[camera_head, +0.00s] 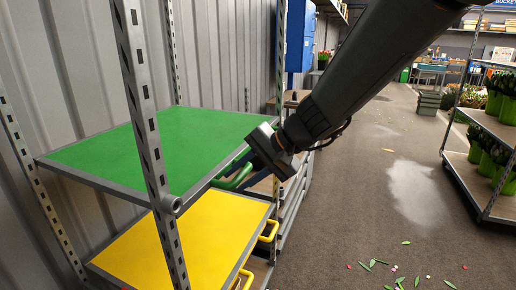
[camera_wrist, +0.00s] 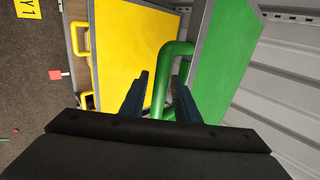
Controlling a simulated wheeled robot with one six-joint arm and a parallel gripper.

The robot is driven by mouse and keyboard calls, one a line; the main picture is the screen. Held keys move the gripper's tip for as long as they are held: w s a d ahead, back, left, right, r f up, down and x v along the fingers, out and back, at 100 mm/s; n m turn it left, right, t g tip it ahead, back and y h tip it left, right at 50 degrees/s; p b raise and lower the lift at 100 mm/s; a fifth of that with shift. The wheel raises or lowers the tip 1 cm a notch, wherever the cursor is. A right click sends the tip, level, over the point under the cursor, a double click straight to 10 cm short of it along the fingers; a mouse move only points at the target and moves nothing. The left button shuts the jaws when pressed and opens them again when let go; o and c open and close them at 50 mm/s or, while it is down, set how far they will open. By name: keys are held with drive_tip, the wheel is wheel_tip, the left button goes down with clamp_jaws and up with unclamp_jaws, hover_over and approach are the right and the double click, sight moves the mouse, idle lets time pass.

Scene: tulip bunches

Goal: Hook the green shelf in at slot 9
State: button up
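The green shelf (camera_head: 165,140) sits in the metal rack, above a yellow shelf (camera_head: 190,240), and looks about level. Its green tube handle (camera_head: 233,178) sticks out at the front right edge. My gripper (camera_head: 263,178) is at that handle. In the wrist view my gripper (camera_wrist: 160,98) has its two dark blue fingers apart. The green handle (camera_wrist: 160,85) passes between and beyond them, and a gap seems to show. The green shelf (camera_wrist: 228,60) stands right of the fingers there. Whether its hooks sit in the post slots is hidden, and no slot number is readable.
The slotted front post (camera_head: 150,150) stands before the green shelf. The yellow shelf has yellow handles (camera_head: 268,231) close below my gripper. A corrugated wall (camera_head: 70,60) is behind. A plant rack (camera_head: 480,185) stands right, with free floor (camera_head: 370,180) between.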

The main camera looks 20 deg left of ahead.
drive_tip(key=shift+d+r, duration=0.1)
clamp_jaws()
drive_tip(key=shift+w, duration=0.1)
drive_tip(key=shift+w+r+p, duration=0.1)
drive_tip(key=shift+r+p, duration=0.95)
drive_tip(key=shift+r, duration=0.8)
